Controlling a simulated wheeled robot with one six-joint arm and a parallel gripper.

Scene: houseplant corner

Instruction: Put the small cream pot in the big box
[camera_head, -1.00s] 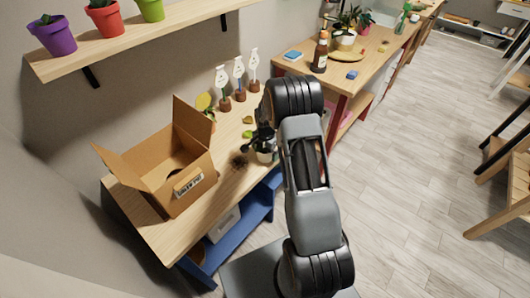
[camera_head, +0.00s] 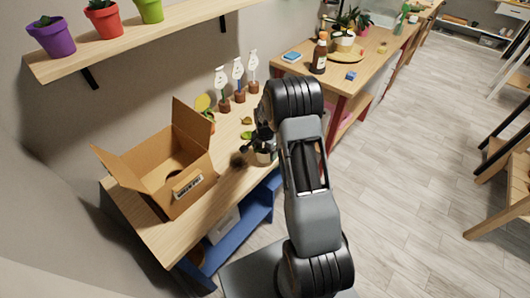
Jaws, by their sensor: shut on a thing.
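The big box (camera_head: 187,200) is an open cardboard box with raised flaps and a label on its front, at the left of the wooden bench. My gripper (camera_head: 263,143) is to the right of the box, over the bench near its front edge. It is shut on the small cream pot (camera_head: 264,156), which holds a dark-leaved plant. My fingers and arm partly hide the pot, and I cannot tell how far it is above the bench. A dark round shape shows inside the box, too unclear to name.
Several plant markers (camera_head: 238,82) in brown bases stand along the back of the bench (camera_head: 150,222). A shelf (camera_head: 130,35) with purple, red and green pots hangs above. A second table (camera_head: 385,62) with a brown bottle (camera_head: 319,55) stands behind. Bench surface between box and gripper looks mostly free.

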